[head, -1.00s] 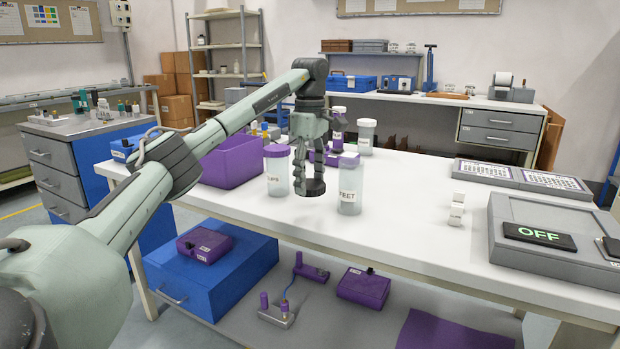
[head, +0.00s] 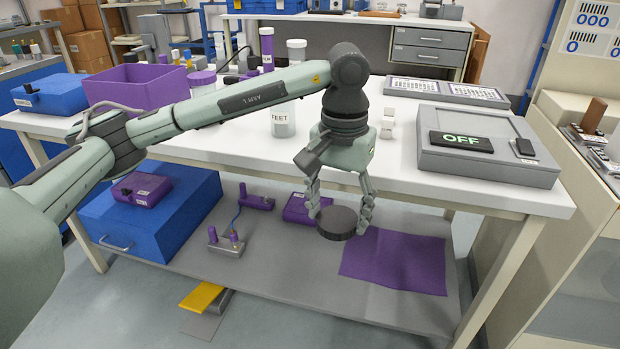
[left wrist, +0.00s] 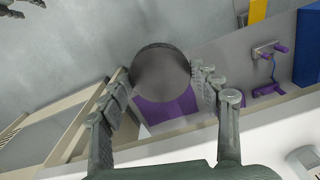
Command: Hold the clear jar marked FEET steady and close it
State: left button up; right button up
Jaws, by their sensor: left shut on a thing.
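The clear jar marked FEET (head: 283,120) stands upright on the white table in the head view, behind my left arm, which hides its top. My left gripper (head: 338,215) is shut on a dark round lid (head: 337,223), held out past the table's front edge, to the right of and nearer than the jar. The lid (left wrist: 161,73) also shows between the fingers in the left wrist view. Dark finger-like parts at that view's top left corner look like my right gripper (left wrist: 20,7); too little shows to tell its state.
A purple-lidded jar (head: 202,83) stands left of the FEET jar, near a purple bin (head: 135,88). A purple mat (head: 395,262) lies on the lower shelf.

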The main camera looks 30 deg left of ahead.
aim_at(283, 116)
jog(key=k+l+u, duration=0.15)
jog(key=u, duration=0.8)
